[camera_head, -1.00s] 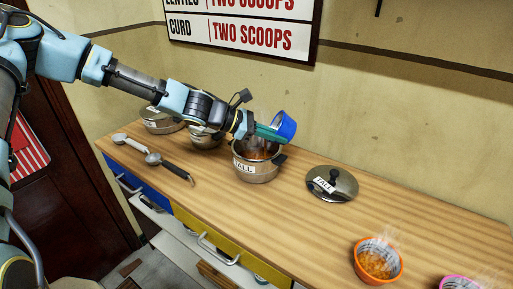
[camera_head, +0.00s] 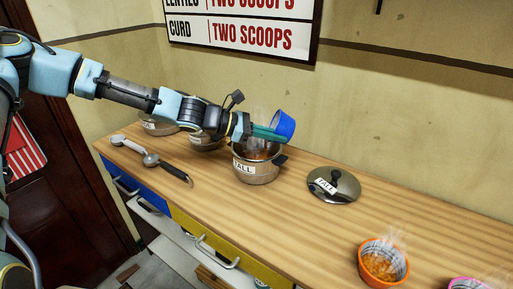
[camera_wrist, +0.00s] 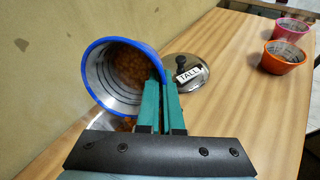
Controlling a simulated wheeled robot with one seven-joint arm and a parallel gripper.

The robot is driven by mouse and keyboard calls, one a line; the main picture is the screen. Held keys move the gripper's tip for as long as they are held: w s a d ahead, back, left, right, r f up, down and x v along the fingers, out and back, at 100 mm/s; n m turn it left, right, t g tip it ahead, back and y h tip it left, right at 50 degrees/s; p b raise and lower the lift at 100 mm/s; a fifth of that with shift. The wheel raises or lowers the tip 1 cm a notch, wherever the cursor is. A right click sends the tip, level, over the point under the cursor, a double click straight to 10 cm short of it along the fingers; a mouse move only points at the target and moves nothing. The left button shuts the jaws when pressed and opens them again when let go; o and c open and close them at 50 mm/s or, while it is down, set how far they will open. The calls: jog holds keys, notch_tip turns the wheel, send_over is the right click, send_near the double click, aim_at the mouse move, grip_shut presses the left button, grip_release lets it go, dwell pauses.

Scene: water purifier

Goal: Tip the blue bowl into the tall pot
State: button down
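My gripper (camera_head: 268,132) is shut on the rim of the blue bowl (camera_head: 284,125), with its green fingers. The bowl is tilted on its side in the air above the tall pot. In the wrist view the blue bowl (camera_wrist: 97,85) has its open mouth towards the camera, with orange-brown food inside. The tall pot (camera_head: 257,170) is a steel pot with dark handles and a "TALL" label; it stands open on the counter, with orange-brown contents and steam. In the wrist view the bowl hides most of the pot.
The "TALL" lid (camera_head: 345,190) lies on the wooden counter (camera_head: 300,225) right of the pot. An orange bowl (camera_head: 384,262) and a pink bowl (camera_head: 468,284) stand farther right. Ladles (camera_head: 165,167) and other steel pots (camera_head: 205,140) are at left. The wall is close behind.

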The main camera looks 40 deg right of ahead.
jog(key=shift+w+a+g+b, duration=0.1)
jog(key=shift+g+b, duration=0.2)
jog(key=shift+b, duration=0.35)
jog(key=shift+w+a+r+g+h+b, duration=0.1)
jog(key=shift+w+a+g+h+b, duration=0.25)
jog(key=shift+h, duration=0.25)
